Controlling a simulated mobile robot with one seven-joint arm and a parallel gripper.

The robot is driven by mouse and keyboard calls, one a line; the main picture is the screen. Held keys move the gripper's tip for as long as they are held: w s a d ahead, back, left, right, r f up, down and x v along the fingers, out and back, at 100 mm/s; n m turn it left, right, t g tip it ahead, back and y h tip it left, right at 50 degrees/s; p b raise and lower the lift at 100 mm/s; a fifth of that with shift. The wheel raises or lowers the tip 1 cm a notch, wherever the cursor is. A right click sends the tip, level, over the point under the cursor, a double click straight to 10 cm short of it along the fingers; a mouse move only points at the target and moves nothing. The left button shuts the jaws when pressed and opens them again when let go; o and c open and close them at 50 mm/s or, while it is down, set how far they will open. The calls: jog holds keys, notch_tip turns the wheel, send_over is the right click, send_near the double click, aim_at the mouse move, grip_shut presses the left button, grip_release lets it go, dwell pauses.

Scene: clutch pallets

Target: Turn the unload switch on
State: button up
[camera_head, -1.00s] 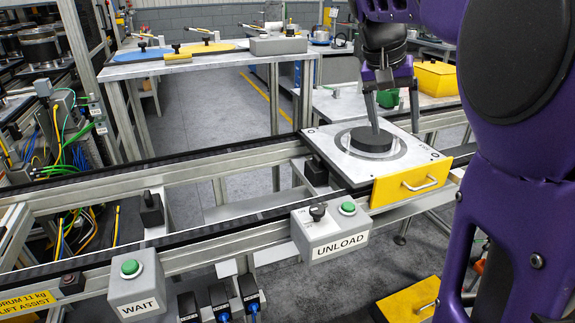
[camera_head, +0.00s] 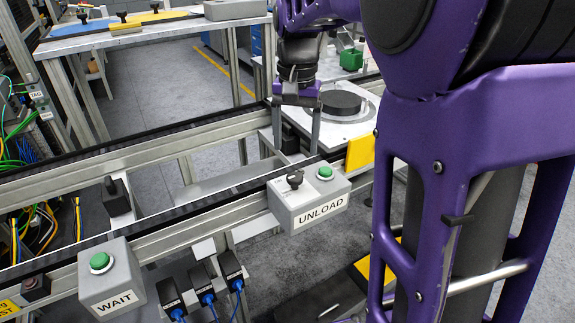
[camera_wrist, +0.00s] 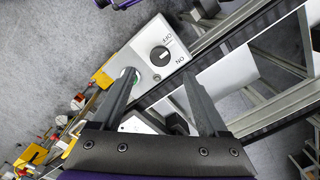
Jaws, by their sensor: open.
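The unload switch (camera_head: 295,179) is a black rotary knob on top of a grey box labelled UNLOAD (camera_head: 320,213), beside a green button (camera_head: 325,172). In the wrist view the knob (camera_wrist: 160,55) lies just beyond the fingertips, with OFF and ON marks by it. Its white pointer mark seems to lean toward OFF, but it is too small to be sure. My gripper (camera_head: 297,148) is open and empty, fingers down, above and behind the box in the head view. The knob lies apart from both fingers. In the wrist view the left finger partly covers the green button (camera_wrist: 130,72).
A WAIT box (camera_head: 110,275) with a green button stands on the rail at left. My purple arm hides much of the right side.

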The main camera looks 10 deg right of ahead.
aim_at(295, 176)
notch_tip(295, 176, down, 8)
jog(key=shift+f+b, duration=0.1)
jog(key=shift+b, duration=0.6)
jog(key=shift+c, duration=0.2)
grip_shut()
